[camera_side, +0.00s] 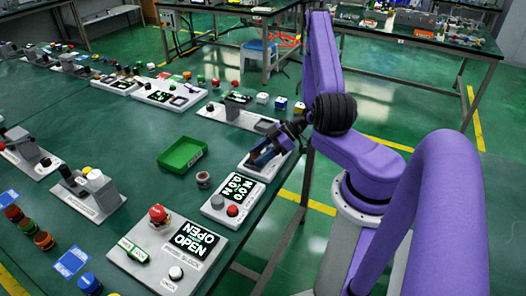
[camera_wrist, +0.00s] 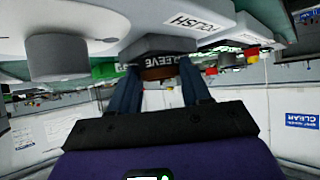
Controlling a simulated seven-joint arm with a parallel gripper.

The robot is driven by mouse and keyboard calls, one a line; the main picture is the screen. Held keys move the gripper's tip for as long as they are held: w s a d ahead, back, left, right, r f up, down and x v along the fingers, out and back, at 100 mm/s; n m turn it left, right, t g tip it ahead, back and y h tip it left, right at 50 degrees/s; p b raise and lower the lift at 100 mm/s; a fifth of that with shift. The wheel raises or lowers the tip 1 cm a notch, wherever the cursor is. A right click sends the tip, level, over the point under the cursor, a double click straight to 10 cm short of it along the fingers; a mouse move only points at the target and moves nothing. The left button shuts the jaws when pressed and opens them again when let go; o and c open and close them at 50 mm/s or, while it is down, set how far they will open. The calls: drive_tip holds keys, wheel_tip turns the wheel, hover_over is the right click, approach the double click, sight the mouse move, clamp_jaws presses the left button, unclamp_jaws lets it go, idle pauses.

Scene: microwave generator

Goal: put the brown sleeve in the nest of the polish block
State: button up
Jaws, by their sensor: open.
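My gripper (camera_side: 264,154) is low over a pale plate (camera_side: 284,161) at the bench edge in the side view. In the wrist view the fingers of my gripper (camera_wrist: 156,90) are apart. A brown piece, seemingly the sleeve (camera_wrist: 158,73), shows between the fingertips, against a dark block labelled SLEEVE (camera_wrist: 150,45). I cannot tell whether the fingers touch it. A label reading POLISH (camera_wrist: 200,22), upside down, is on a grey surface beside that block. The nest of the polish block is not clearly visible, and my gripper hides part of this area in the side view.
A green tray (camera_side: 183,154) and a small grey cylinder (camera_side: 203,180) stand left of my gripper. A panel with a red button (camera_side: 232,211) and a larger OPEN panel (camera_side: 190,240) are nearer the camera. Green bench top is bare around the tray.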

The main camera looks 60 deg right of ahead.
drive_tip(key=shift+r, duration=0.15)
drive_tip(key=v, duration=1.1)
drive_tip(key=w+h, duration=0.1)
drive_tip(key=w, duration=0.1)
drive_tip(key=w+d+n+g+h, duration=0.1)
drive_tip(key=w+g+h, duration=0.1)
drive_tip(key=w, duration=0.1)
drive_tip(key=shift+w+d+h, duration=0.25)
drive_tip(key=shift+w+h, duration=0.05)
drive_tip(key=shift+w, duration=0.05)
drive_tip(key=w+a+r+n+h, duration=0.1)
drive_tip(key=w+a+r+h, duration=0.45)
drive_tip(key=a+r, duration=0.4)
drive_tip(key=s+a+r+g, duration=0.2)
drive_tip(key=s+a+g, duration=0.1)
drive_tip(key=s+a, duration=0.5)
drive_tip(key=s+a+r+n+g+y, duration=0.1)
drive_tip(key=s+a+r+g, duration=0.1)
drive_tip(key=s+a, duration=0.6)
drive_tip(key=s+r, duration=0.1)
drive_tip(key=s, duration=0.5)
drive_tip(key=shift+s+n+g, duration=0.2)
drive_tip(key=shift+n+g, duration=0.1)
drive_tip(key=shift+g, duration=0.1)
